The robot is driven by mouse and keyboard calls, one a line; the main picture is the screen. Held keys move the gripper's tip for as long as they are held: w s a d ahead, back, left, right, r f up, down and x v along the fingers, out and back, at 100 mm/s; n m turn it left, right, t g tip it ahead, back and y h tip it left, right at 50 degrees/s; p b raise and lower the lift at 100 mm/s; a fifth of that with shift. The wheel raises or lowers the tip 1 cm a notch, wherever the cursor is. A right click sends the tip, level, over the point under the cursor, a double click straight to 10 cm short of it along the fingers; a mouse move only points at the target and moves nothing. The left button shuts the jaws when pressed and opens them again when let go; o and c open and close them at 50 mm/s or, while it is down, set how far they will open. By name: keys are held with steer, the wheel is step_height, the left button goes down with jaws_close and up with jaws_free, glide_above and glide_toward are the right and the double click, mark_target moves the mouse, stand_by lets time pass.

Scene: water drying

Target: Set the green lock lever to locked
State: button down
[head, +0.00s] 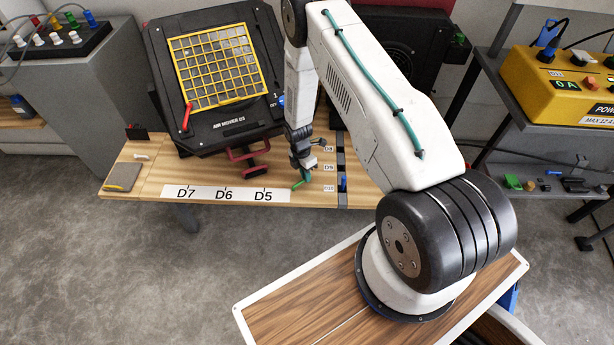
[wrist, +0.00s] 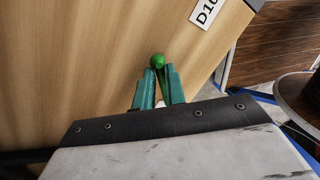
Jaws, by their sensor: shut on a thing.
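The green lock lever (head: 297,186) shows in the head view as a short green bar at the bench's front part, beside the D9 and D10 labels. In the wrist view its rounded green end (wrist: 157,61) sits between the fingertips. My gripper (head: 306,176) points down at the lever, and its teal fingers (wrist: 160,78) are closed on it. The lever's base and pivot are hidden by the fingers, so I cannot tell its exact setting.
The wooden bench (head: 150,180) carries a black air mover (head: 215,75) with a yellow grille and a red handle (head: 248,155). A blue lever (head: 343,184) stands just right of my gripper. A yellow power box (head: 560,85) is on the right shelf.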

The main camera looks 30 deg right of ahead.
steer(key=shift+w+a+n, duration=0.1)
steer(key=shift+w+n, duration=0.15)
steer(key=shift+n, duration=0.15)
steer(key=c, duration=1.5)
jaws_free()
steer(key=shift+o, duration=0.2)
step_height(320, 180, up, 8)
steer(key=w, duration=0.1)
steer(key=shift+w+a+f, duration=0.15)
steer(key=shift+w+a, duration=0.05)
steer(key=shift+w, duration=0.1)
